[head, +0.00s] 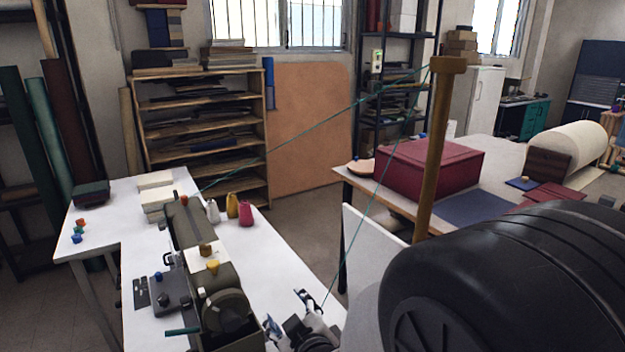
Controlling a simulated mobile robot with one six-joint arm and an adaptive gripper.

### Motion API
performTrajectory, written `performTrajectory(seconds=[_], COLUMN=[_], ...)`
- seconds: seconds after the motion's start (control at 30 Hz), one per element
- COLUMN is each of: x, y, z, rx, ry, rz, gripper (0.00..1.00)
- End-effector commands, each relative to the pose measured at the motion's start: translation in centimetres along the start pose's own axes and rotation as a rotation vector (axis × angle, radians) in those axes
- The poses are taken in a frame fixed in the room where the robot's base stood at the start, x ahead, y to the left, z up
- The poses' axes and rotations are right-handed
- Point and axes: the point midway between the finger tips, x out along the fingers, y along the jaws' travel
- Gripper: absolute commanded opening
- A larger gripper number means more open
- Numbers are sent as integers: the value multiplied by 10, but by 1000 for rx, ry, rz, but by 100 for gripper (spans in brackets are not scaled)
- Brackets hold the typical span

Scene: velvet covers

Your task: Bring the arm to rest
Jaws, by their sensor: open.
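My gripper (289,314) shows at the bottom centre of the head view, low in the picture, by the right edge of the white table. Its two fingers stand apart, with nothing visible between them. Part of it is cut off by the lower frame edge. A large black rounded part, likely my own arm, fills the lower right and hides what is behind it.
The white table (140,262) holds a dark green machine (215,285), small cones (246,214) and a grey control box (170,294). A teal cord (355,235) runs from a wooden post (436,150) down near my gripper. A red box (430,168) stands behind.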

Motion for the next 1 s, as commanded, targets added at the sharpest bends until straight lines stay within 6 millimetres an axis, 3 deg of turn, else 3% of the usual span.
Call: performTrajectory(seconds=[0.03, 0.1, 0.33, 0.5, 0.7, 0.83, 1.0], x=[-13, -32, -118, -197, -279, -308, -317], y=[18, 34, 69, 75, 64, 55, 52], z=[-2, 3, 28, 50, 72, 80, 83], rx=[45, 109, 326, 492, 652, 708, 726], ry=[-42, -116, -364, -546, -719, -783, -805], rz=[6, 1, 5, 28, 64, 76, 80], gripper=[58, 58, 58, 58, 58, 58, 58])
